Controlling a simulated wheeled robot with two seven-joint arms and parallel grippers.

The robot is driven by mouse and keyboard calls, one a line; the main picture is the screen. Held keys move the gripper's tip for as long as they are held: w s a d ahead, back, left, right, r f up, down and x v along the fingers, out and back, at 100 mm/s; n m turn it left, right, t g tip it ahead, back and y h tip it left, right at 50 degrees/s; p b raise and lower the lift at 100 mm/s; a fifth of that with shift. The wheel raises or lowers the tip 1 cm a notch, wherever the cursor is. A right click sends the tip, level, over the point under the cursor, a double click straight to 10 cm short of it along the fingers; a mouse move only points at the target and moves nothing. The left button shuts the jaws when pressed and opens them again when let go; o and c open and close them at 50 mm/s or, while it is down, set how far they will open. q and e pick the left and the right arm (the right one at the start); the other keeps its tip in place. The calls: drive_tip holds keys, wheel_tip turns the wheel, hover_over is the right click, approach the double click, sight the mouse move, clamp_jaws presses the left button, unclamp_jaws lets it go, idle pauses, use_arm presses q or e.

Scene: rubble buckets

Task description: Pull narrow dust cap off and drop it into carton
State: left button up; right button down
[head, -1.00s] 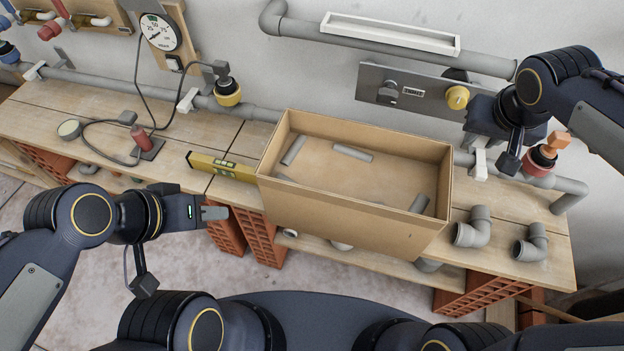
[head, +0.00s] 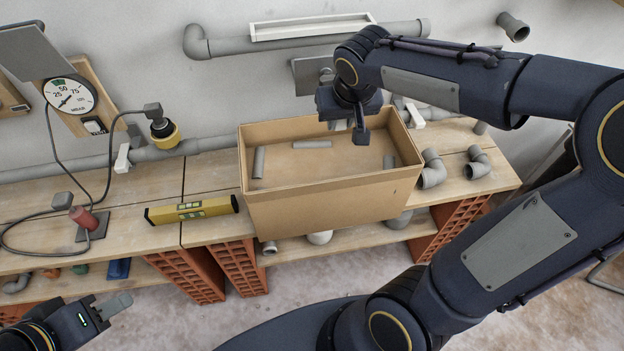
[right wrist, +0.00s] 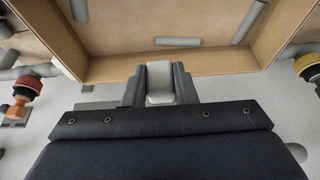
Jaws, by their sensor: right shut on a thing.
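The open cardboard carton (head: 330,198) stands on the bench with several grey pipe pieces inside. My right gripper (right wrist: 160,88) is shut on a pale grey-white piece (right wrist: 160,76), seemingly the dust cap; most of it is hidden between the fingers. In the right wrist view the held piece appears close to a carton wall. My left gripper (head: 118,302) is low at the left, away from the carton, its fingers seen side-on with no held thing visible.
A yellow spirit level (head: 192,209) lies left of the carton. Two grey pipe elbows (head: 432,170) are to its right. A yellow-ringed fitting (head: 163,132) and a gauge (head: 70,95) are at the left. A wall pipe (head: 300,40) runs behind.

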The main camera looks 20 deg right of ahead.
sight(341, 129)
drive_tip(key=shift+f+b, duration=0.8)
drive_tip(key=shift+f, duration=0.8)
drive_tip(key=c, duration=1.1)
unclamp_jaws()
drive_tip(key=shift+r, duration=0.1)
drive_tip(key=v, duration=0.7)
drive_tip(key=shift+s+r, duration=0.25)
drive_tip(key=shift+r, duration=0.05)
